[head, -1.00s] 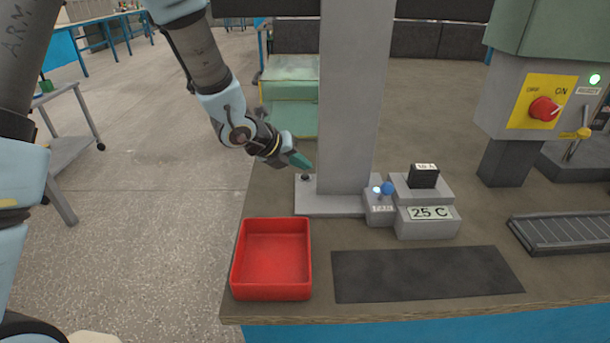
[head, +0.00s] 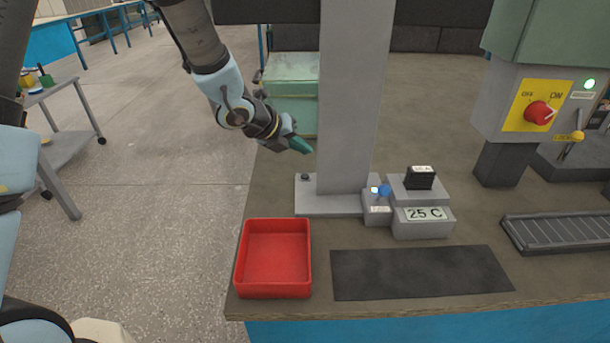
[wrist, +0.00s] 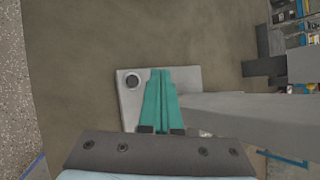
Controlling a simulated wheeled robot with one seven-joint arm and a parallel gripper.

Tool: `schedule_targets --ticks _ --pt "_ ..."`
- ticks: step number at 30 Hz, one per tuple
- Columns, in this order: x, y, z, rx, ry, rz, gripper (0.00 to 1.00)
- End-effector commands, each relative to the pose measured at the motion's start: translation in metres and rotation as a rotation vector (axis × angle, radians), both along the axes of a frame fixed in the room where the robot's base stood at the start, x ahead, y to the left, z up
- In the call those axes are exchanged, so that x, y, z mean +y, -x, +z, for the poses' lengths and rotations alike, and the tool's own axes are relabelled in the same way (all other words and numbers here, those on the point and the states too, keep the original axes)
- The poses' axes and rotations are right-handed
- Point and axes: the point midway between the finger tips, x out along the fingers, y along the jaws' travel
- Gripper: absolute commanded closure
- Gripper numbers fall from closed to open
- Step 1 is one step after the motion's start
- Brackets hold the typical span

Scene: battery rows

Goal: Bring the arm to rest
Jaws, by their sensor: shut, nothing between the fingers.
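My gripper (head: 303,146) hangs in the air to the left of the grey column (head: 352,90), above the back left part of the bench. Its green fingers are together with nothing between them. In the wrist view the shut fingers (wrist: 160,98) point down over the column's grey base plate (wrist: 128,97), which has a round dark knob (wrist: 131,80) on it. The gripper looks clear of the column and the plate. My arm reaches down to it from the top of the head view.
A red tray (head: 240,262) stands empty at the bench's front left, beside a dark mat (head: 420,273). A grey unit (head: 424,222) reading 25 C sits behind the mat. A switch box (head: 535,105) and a ridged strip (head: 560,233) are at the right. Open floor lies left.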

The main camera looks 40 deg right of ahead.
Motion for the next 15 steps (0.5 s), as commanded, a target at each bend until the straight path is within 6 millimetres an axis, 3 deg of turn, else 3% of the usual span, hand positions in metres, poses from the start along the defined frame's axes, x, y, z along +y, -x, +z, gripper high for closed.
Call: schedule_targets --ticks 11,15 --pt "0.000 0.000 0.000 0.001 -0.001 0.002 1.00" --pt "0.014 -0.018 0.005 0.041 -0.014 0.106 1.00"
